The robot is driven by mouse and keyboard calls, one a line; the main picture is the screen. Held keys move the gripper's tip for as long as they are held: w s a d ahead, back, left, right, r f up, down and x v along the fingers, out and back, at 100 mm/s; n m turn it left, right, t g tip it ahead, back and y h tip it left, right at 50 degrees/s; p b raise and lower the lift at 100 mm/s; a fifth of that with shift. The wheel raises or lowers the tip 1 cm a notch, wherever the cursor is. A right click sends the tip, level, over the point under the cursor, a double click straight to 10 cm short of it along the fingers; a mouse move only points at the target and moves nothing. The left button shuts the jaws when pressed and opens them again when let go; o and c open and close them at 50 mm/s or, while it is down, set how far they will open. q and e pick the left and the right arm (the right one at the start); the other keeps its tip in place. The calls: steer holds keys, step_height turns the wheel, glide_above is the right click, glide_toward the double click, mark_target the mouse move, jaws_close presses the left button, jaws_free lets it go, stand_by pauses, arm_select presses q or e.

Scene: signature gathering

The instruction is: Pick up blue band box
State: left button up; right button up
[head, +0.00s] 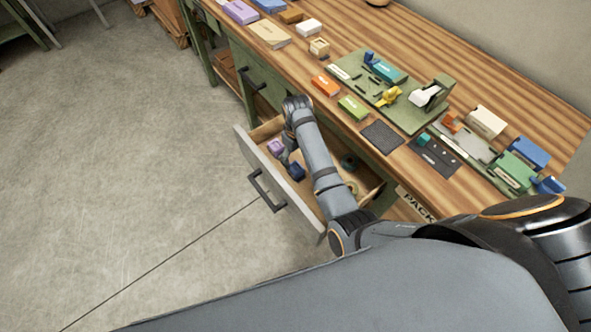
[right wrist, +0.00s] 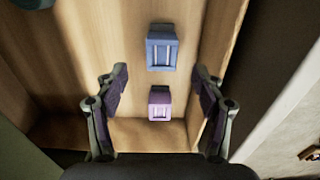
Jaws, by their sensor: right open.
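The blue band box (head: 297,172) is a small dark blue box lying in the open drawer. In the right wrist view the blue box (right wrist: 162,52) has pale marks on its near face and lies just beyond the fingertips, roughly midway between them. A similar purple box (head: 275,147) lies beside it; in the right wrist view this purple box (right wrist: 159,102) is nearer my palm, between the fingers. My right gripper (head: 287,155) reaches down into the drawer; its spread fingers (right wrist: 161,75) hold nothing. My left gripper is not in view.
The drawer (head: 283,192) has a pale front with a dark handle, and its walls stand close around my right gripper. A dark green round item (head: 348,161) lies deeper inside. The wooden bench (head: 455,60) above carries several boxes and a green tool board (head: 355,82).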

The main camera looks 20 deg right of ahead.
mark_target(296, 168)
step_height(296, 168, down, 8)
steer(key=shift+w+a+r+b, duration=0.1)
steer(key=shift+a+r+b, duration=0.05)
steer(key=shift+b, duration=0.15)
steer(key=shift+c, duration=0.3)
steer(key=c, duration=1.2)
